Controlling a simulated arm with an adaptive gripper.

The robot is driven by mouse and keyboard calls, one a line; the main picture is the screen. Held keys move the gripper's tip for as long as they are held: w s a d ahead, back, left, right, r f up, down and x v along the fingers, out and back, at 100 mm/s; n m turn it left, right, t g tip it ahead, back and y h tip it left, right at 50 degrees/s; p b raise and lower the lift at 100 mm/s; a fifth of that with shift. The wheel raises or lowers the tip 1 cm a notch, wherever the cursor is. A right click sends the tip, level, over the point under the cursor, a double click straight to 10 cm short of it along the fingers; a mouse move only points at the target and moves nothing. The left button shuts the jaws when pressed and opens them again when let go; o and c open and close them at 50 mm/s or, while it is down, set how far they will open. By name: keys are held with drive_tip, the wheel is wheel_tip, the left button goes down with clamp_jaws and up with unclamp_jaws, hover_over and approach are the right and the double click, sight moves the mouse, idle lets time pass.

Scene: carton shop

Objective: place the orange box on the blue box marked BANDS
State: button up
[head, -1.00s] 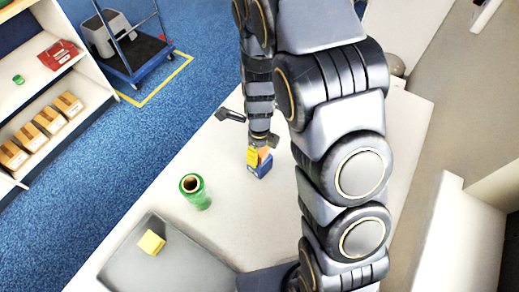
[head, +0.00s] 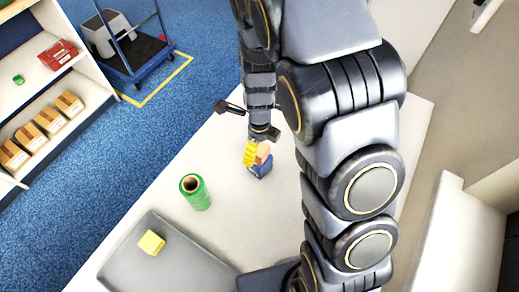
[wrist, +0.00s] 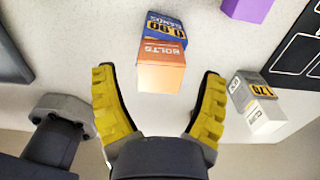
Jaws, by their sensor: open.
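The orange box (head: 263,153), lettered BOLTS, rests on top of the blue box (head: 261,168) on the white table. In the wrist view the orange box (wrist: 161,73) covers part of the blue box (wrist: 165,27), whose BANDS label still shows. My gripper (wrist: 159,70) is open, with its yellow fingers apart on both sides of the orange box and gaps to each side. In the head view one yellow finger pad shows just left of the orange box; the other finger is hidden.
A green roll (head: 195,192) stands on the table, left of the boxes. A grey tray (head: 190,272) holds a yellow block (head: 151,242). The wrist view shows a white-grey box (wrist: 258,106), a purple box (wrist: 247,8) and a black outlined panel (wrist: 300,50) at right.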

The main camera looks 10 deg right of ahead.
sight(260, 149)
wheel_tip(260, 149, up, 9)
drive_tip(key=shift+w+r, duration=0.1)
drive_tip(key=s+d+r+n, duration=0.1)
drive_tip(key=s+r+n, duration=0.5)
drive_tip(key=s+n, duration=0.4)
drive_tip(key=s+r+n+g, duration=0.1)
drive_tip(key=s+r+n, duration=0.4)
drive_tip(key=s+n, duration=0.6)
drive_tip(key=n, duration=0.6)
drive_tip(key=shift+d+r+g, duration=0.3)
drive_tip(key=shift+d+r, duration=0.05)
drive_tip(key=shift+r, duration=0.05)
